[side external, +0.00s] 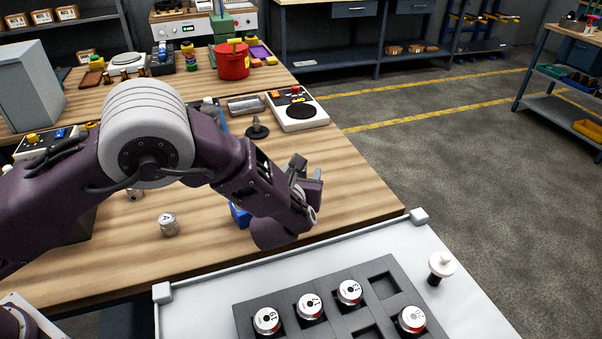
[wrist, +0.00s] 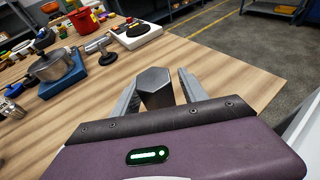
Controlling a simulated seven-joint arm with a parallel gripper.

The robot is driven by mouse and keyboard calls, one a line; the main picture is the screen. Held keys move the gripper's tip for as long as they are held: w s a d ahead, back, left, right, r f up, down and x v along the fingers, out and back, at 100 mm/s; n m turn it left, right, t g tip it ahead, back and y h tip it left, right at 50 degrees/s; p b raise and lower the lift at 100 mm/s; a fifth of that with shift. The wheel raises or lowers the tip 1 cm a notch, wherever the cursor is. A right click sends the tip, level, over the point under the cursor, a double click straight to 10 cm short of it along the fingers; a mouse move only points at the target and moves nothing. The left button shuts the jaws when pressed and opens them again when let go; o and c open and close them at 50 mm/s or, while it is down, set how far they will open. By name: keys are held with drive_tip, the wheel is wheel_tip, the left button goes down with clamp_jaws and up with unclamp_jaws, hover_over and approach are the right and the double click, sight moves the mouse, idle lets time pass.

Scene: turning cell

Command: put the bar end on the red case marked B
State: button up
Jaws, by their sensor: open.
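In the wrist view, a dark grey hexagonal piece (wrist: 155,88), which looks like the bar end, stands between the two fingers of my gripper (wrist: 158,92). The fingers are apart, one on each side of it; whether either touches it I cannot tell. In the side view my gripper (side external: 306,178) is low over the right part of the wooden bench, and I cannot make out the bar end there. I see no red case with a readable B in either view.
A grey tray (side external: 337,333) with several round red-and-white pieces lies on a white board (side external: 210,310) in front. A white-topped knob (side external: 441,265) stands at right. A metal cylinder marked A (side external: 168,224), a red pot (side external: 232,62) and a white device (side external: 298,110) stand on the bench.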

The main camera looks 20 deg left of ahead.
drive_tip(key=shift+r, duration=0.1)
drive_tip(key=v, duration=1.2)
drive_tip(key=s+a+r+n+g+y, duration=0.2)
drive_tip(key=s+a+r+n+g, duration=0.3)
drive_tip(key=a+n, duration=0.5)
drive_tip(key=s+a+r+n+g+y, duration=0.1)
drive_tip(key=s+a+r+n+g, duration=0.2)
drive_tip(key=s+a+r+n, duration=0.55)
drive_tip(key=s+r+n+h, duration=0.1)
drive_tip(key=s+n+h, duration=0.5)
drive_tip(key=s+n, duration=0.8)
drive_tip(key=shift+s+a+r+n, duration=0.15)
drive_tip(key=shift+s+n, duration=0.2)
drive_tip(key=shift+s, duration=0.05)
